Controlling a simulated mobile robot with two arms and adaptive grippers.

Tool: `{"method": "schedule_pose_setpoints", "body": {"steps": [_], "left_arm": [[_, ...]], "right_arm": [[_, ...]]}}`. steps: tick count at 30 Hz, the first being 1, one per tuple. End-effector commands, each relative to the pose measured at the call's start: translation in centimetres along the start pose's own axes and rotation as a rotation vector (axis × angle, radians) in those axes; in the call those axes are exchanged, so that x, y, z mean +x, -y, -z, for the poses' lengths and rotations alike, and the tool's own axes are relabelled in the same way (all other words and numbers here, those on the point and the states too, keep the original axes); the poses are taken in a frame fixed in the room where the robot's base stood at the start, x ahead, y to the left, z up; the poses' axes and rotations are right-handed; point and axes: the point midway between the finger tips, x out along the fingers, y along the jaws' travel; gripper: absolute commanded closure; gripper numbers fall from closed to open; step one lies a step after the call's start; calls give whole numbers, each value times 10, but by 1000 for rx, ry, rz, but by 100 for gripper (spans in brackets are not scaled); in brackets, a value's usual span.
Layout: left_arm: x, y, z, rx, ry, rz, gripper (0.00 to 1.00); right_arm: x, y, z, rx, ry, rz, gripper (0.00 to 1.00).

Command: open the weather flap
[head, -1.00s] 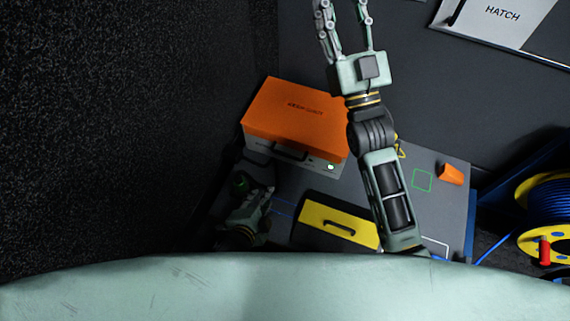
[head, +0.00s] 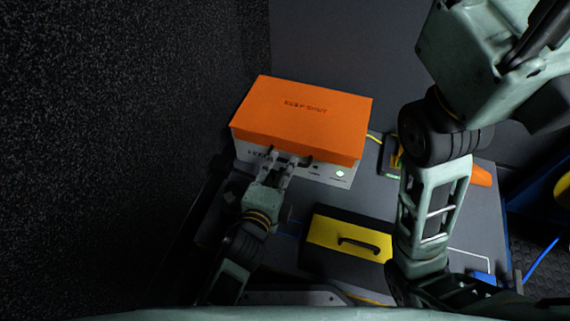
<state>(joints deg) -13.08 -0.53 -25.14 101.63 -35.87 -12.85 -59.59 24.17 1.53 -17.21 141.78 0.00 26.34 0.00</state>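The weather flap, an orange lid (head: 310,112) marked "KEEP SHUT", lies closed over a light grey box (head: 325,173) on the bench. A dark handle sits at the flap's front edge, partly hidden by my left gripper (head: 281,161). My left gripper is at that front edge, its two fingers apart with a gap between them. Contact with the handle cannot be made out. My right arm stands up large on the right; its hand is cut off at the top right and its fingertips are out of frame.
A yellow panel with a dark handle (head: 348,237) lies on the bench in front of the box. An orange object (head: 481,176) and a small device (head: 391,155) are partly behind my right arm. A dark wall (head: 130,120) rises close on the left.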

Motion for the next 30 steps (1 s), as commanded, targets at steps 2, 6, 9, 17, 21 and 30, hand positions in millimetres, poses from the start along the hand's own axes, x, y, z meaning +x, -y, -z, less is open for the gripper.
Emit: {"method": "schedule_pose_setpoints", "body": {"steps": [2,6,9,17,21,30], "left_arm": [[14,-3,0,0,-1,3,72],[29,-3,0,-1,-1,1,72],[34,-2,0,-2,-1,-1,72],[36,-1,0,-2,-1,-2,72],[36,-1,0,-2,0,-2,82],[36,-1,0,-2,0,-2,100]], "right_arm": [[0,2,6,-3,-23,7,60],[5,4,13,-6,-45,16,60],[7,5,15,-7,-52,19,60],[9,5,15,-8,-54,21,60],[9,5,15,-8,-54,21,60],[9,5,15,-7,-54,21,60]]}}
